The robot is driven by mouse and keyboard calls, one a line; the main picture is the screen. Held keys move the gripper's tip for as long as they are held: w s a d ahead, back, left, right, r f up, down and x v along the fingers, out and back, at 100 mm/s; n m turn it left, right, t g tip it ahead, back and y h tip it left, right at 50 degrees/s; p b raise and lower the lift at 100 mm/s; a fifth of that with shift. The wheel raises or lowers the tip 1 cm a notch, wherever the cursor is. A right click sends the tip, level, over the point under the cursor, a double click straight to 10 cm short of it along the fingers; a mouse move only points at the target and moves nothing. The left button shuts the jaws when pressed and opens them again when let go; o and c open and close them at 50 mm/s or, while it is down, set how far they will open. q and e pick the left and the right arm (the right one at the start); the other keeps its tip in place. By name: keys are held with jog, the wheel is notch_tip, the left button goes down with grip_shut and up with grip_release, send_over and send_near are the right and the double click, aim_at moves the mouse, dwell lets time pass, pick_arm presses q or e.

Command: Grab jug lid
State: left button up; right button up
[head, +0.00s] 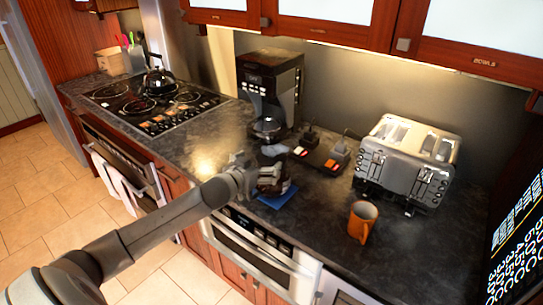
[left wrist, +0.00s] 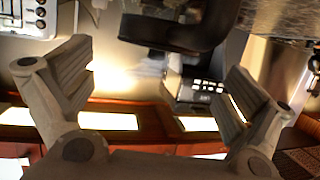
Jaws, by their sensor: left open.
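A dark jug (head: 272,182) stands on a blue mat (head: 280,198) on the counter, partly hidden behind my left gripper (head: 250,165). Its black lid (head: 274,150) seems to show just above the gripper. In the left wrist view, my left gripper (left wrist: 158,85) has its two fingers wide apart. A dark rounded part (left wrist: 175,28), probably of the jug or its lid, shows at the top between and beyond the fingers; I cannot tell whether they touch it. My right gripper is in neither view.
A black coffee maker (head: 270,85) stands behind the jug. A dark stand with small items (head: 322,152) and a silver toaster (head: 405,165) are to the right, and an orange mug (head: 362,222) is near the front. The stove (head: 155,102) is at left; counter between is clear.

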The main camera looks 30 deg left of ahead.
aim_at(270, 157)
pick_arm(q)
jog(key=shift+w+a+p, duration=0.1)
jog(key=shift+w+p, duration=0.5)
jog(key=shift+w, duration=0.5)
jog(key=p+x, duration=0.1)
jog(key=x, duration=0.1)
jog(key=shift+w+f, duration=0.2)
jog(key=shift+w, duration=0.15)
jog(key=shift+w+f, duration=0.2)
jog(key=shift+w, duration=0.3)
jog(key=shift+w+a+f, duration=0.1)
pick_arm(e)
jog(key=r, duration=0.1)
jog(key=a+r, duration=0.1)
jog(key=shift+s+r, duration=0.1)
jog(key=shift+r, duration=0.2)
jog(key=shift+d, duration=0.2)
pick_arm(q)
jog(key=c, duration=0.6)
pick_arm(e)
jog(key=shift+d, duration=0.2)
